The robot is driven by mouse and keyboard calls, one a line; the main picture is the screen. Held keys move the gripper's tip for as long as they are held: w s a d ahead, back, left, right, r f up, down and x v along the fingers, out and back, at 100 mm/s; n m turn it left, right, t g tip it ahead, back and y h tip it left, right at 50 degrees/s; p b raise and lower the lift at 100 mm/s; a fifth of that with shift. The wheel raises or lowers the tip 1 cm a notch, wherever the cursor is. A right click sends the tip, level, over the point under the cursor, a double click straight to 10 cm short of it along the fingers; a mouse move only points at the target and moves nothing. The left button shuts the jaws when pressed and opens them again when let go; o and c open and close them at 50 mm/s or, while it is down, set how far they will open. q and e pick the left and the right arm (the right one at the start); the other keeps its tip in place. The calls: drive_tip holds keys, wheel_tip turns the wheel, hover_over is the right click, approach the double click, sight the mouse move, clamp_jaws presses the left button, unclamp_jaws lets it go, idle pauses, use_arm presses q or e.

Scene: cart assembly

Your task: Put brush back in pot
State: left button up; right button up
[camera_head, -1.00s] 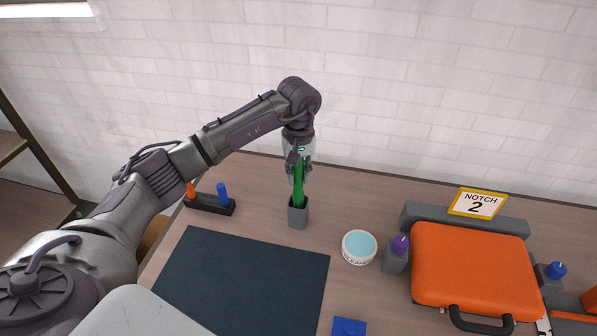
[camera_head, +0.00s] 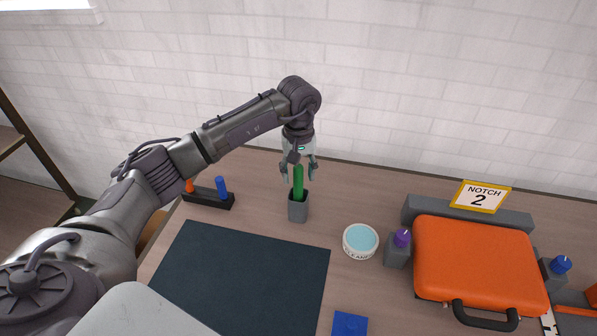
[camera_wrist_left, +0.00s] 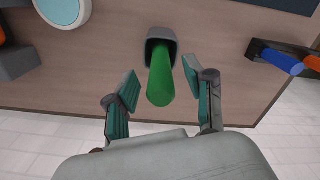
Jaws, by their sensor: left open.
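The green brush (camera_head: 298,181) stands upright in the grey pot (camera_head: 298,208) on the table, its lower end hidden inside the pot. My left gripper (camera_head: 299,177) is open above the pot, with its fingers on either side of the brush handle and apart from it. In the left wrist view the brush (camera_wrist_left: 160,80) points toward the camera out of the pot (camera_wrist_left: 161,38). The open fingers of my left gripper (camera_wrist_left: 167,92) flank it with gaps on both sides. My right gripper is not in view.
A black holder (camera_head: 208,199) with orange and blue pieces stands left of the pot. A dark mat (camera_head: 245,280) lies in front. A cleaner tub (camera_head: 360,241), a purple-topped grey block (camera_head: 397,252) and an orange case (camera_head: 478,262) are to the right. A wall is behind.

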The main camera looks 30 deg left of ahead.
use_arm(q)
drive_tip(key=shift+r, duration=0.15)
wheel_tip(320, 180, up, 12)
idle(0.4)
drive_tip(key=shift+f, duration=0.25)
idle(0.7)
